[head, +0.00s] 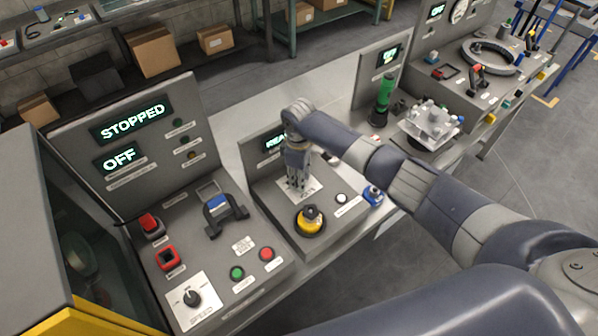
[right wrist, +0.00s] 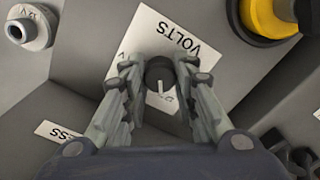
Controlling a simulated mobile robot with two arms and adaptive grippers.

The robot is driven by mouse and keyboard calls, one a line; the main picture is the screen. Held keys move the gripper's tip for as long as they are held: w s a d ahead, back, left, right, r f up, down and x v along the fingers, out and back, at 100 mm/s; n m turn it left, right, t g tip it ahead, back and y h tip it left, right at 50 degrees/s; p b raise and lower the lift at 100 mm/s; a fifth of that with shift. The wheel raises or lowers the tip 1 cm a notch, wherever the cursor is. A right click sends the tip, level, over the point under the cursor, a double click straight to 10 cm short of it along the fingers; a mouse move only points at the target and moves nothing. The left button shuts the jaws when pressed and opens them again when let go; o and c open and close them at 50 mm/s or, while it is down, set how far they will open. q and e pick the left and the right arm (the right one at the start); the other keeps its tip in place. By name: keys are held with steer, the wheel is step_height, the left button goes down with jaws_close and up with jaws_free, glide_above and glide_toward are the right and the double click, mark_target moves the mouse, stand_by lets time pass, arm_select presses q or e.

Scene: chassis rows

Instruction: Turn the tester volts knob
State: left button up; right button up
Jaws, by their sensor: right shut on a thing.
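The tester volts knob (right wrist: 160,73) is a small dark knob with a pale pointer line, on a white plate marked VOLTS (right wrist: 178,32) in the right wrist view. My right gripper (right wrist: 160,85) has its fingers on both sides of the knob and is shut on it. In the head view the right gripper (head: 299,185) reaches down onto the tester's sloped top (head: 262,190), hiding the knob. The tester display (head: 275,143) is partly hidden by my right arm. My left gripper is not in view.
A yellow and black knob (head: 310,217) and a white button (head: 341,198) sit on the tester near the gripper. The panel at left has STOPPED (head: 133,121) and OFF displays, several buttons and a SPEED dial (head: 192,297). A green cylinder (head: 385,92) and a white fixture (head: 431,124) stand to the right.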

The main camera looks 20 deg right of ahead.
steer(key=m+p, duration=0.2)
steer(key=m, duration=0.2)
steer(key=shift+r, duration=0.2)
steer(key=m+p, duration=0.1)
steer(key=m, duration=0.2)
steer(key=shift+p, duration=0.4)
steer(key=m, duration=0.3)
steer(key=shift+f+p, duration=0.1)
steer(key=shift+p, duration=0.25)
steer(key=shift+w+m, duration=0.1)
steer(key=shift+m, duration=1.3)
steer(key=o, duration=1.1)
